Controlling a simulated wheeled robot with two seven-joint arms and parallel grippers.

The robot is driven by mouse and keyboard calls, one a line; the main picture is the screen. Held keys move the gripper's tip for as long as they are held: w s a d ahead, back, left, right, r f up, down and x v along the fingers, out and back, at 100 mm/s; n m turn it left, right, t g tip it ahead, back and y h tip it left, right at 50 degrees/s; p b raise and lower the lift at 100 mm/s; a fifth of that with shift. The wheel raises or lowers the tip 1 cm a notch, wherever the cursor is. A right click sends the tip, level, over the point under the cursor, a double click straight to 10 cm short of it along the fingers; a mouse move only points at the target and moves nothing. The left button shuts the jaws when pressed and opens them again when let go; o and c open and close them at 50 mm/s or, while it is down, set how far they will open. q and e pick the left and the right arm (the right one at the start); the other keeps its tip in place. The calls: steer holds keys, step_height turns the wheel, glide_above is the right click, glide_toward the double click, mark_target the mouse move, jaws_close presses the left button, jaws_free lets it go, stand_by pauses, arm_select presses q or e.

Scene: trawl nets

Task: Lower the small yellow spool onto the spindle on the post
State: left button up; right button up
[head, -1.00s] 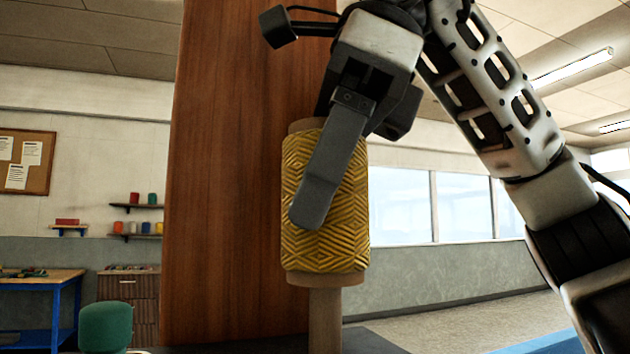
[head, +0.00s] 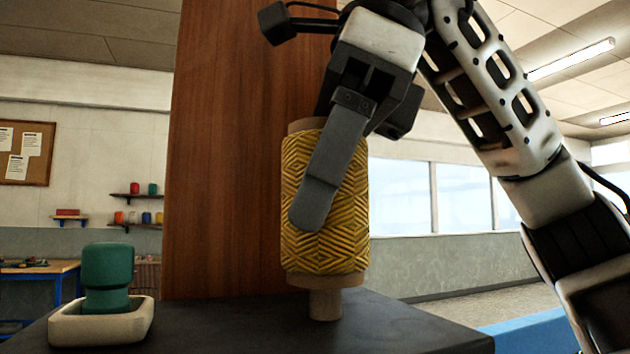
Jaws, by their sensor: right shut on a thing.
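The yellow spool (head: 300,245), wound with patterned yellow cord between wooden ends, is upright in front of a tall wooden post (head: 225,150). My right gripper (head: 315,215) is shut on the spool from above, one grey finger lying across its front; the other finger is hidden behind. A short wooden spindle (head: 325,305) stands on the dark top below and shows under the spool's lower end. The spool appears to be in line with it; whether the spindle is inside the spool's bore is hidden. My left gripper is not in view.
A green knobbed object (head: 107,275) sits in a cream tray (head: 100,328) on the left of the dark top (head: 420,330). The dark top right of the spindle is clear. Shelves, a blue-legged bench and windows are far behind.

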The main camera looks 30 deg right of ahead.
steer(key=shift+f+b, duration=0.35)
steer(key=shift+f, duration=0.2)
arm_select(q)
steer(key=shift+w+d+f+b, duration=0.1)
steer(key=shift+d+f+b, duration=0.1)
steer(key=shift+b, duration=0.1)
arm_select(e)
steer(key=shift+f, duration=0.4)
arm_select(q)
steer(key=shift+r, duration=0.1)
arm_select(e)
steer(key=o, duration=1.1)
steer(key=shift+r, duration=0.1)
